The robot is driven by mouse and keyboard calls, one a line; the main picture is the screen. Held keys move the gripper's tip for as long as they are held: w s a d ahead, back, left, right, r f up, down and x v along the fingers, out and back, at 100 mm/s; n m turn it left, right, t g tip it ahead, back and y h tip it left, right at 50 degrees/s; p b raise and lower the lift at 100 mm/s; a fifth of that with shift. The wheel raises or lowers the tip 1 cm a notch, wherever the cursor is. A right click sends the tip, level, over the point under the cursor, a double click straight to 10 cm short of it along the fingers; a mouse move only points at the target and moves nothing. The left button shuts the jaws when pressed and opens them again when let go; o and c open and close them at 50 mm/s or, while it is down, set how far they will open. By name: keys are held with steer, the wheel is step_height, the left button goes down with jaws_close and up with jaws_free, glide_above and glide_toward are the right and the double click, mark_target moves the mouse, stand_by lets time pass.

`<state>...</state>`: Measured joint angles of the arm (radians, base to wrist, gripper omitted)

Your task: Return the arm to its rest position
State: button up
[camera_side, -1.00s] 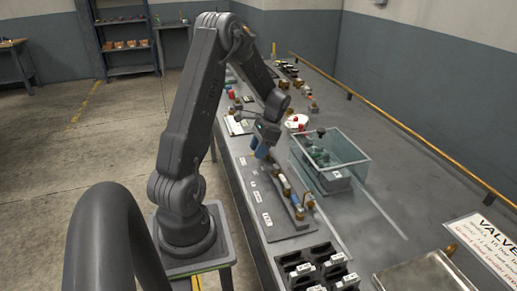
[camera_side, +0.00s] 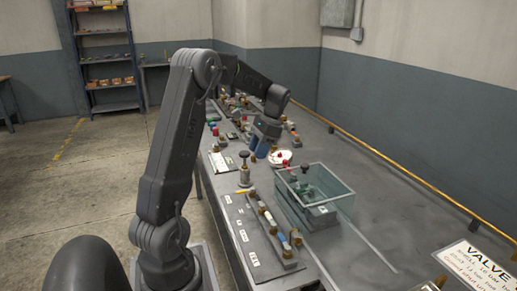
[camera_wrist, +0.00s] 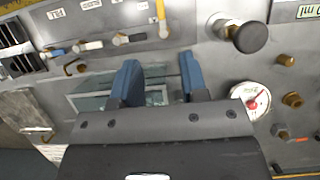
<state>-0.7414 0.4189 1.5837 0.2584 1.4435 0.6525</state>
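My gripper (camera_side: 262,152) is in the air over the bench in the side view, behind and left of the glass tank. Its blue fingers point down. In the wrist view my gripper (camera_wrist: 160,78) is open, with a wide gap and nothing held between the fingers. My arm is bent, with the upper arm rising steeply and the forearm sloping gently down over the bench. Both views show the gripper clear of the bench fittings, though its exact height is hard to tell.
The glass tank (camera_side: 337,208) stands on the bench. A brass valve with a dark knob (camera_side: 244,168) stands near the left edge, and a white gauge with a red needle (camera_wrist: 252,99) is close to the right finger. A labelled plate with piping (camera_side: 250,250) lies in front. A yellow rail (camera_side: 400,165) runs along the wall.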

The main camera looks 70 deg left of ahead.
steer(key=shift+r, duration=0.1)
stand_by(0.3)
steer(key=d+r+t+y, duration=0.1)
steer(key=d+r+t, duration=0.15)
steer(key=d, duration=0.55)
steer(key=d+r+t+y, duration=0.1)
steer(key=d+r+t, duration=0.1)
steer(key=d+r, duration=0.35)
steer(key=s+d+t+h, duration=0.1)
steer(key=s+d+t, duration=0.1)
steer(key=s+d, duration=0.3)
steer(key=s+d+f+t+h, duration=0.1)
steer(key=s+d+t, duration=0.2)
steer(key=d, duration=1)
steer(key=shift+s+d, duration=0.2)
steer(key=shift+s, duration=0.65)
steer(key=shift+f+t, duration=0.1)
steer(key=shift+t, duration=0.15)
